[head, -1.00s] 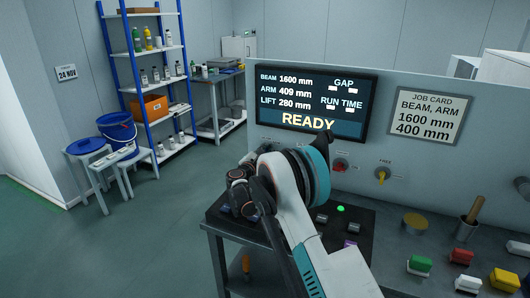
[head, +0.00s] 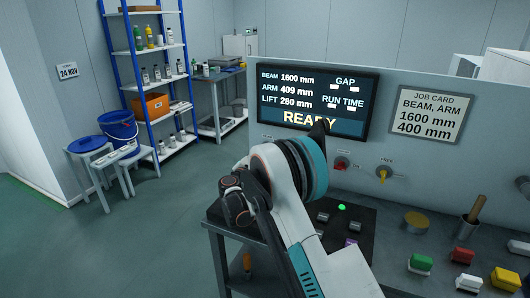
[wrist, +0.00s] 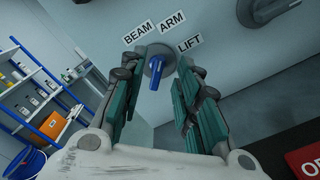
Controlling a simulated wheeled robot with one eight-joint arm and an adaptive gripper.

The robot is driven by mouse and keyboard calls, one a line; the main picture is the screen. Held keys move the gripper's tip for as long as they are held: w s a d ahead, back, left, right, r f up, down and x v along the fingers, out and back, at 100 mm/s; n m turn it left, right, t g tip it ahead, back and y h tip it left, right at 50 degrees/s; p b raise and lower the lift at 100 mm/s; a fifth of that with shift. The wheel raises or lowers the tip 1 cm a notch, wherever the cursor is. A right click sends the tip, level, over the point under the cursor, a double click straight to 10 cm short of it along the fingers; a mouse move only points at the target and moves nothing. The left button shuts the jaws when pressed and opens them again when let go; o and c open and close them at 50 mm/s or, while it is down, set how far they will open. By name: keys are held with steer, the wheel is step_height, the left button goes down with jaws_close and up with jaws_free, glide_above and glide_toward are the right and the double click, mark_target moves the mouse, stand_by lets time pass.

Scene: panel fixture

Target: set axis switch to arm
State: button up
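The axis switch (wrist: 156,68) is a blue knob on a grey round base on the panel. BEAM (wrist: 138,32), ARM (wrist: 172,23) and LIFT (wrist: 190,43) labels fan out above it in the wrist view. I cannot tell for sure which label the knob points to. My gripper (wrist: 159,75) is open, with one teal-padded finger on each side of the knob and visible gaps between. In the head view my arm hides the switch and most of the gripper. The screen (head: 315,101) reads BEAM 1600 mm, ARM 409 mm, LIFT 280 mm, READY.
A job card (head: 430,115) reads BEAM, ARM, 1600 mm, 400 mm. A red knob (head: 341,163) and a yellow knob (head: 383,173) sit right of my arm. The bench holds several coloured blocks and a cup (head: 467,226) with a wooden handle. A dark knob (wrist: 265,8) is at the wrist view's top right.

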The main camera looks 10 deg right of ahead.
steer(key=v, duration=0.6)
steer(key=shift+s+a, duration=0.2)
steer(key=shift+s, duration=0.05)
steer(key=shift+s+d+r, duration=0.1)
steer(key=shift+d+r, duration=0.1)
steer(key=shift+r, duration=0.1)
steer(key=s+d+r+m+g+y, duration=0.25)
steer(key=s+d+r+m, duration=0.35)
steer(key=s, duration=0.4)
steer(key=s+d+r+m+g+y, duration=0.2)
steer(key=s+d+r+m+g, duration=0.15)
steer(key=s+r, duration=0.55)
steer(key=s+a+f+m+y, duration=0.1)
steer(key=s+f+m+y, duration=0.1)
steer(key=s, duration=0.8)
steer(key=s+a+f+m+g+y, duration=0.1)
steer(key=s+m, duration=0.4)
steer(key=s, duration=0.6)
steer(key=s+a+f+m+y, duration=0.2)
steer(key=s+f+m+y, duration=0.1)
steer(key=s, duration=0.7)
steer(key=shift+s+a, duration=0.2)
steer(key=shift+s, duration=0.15)
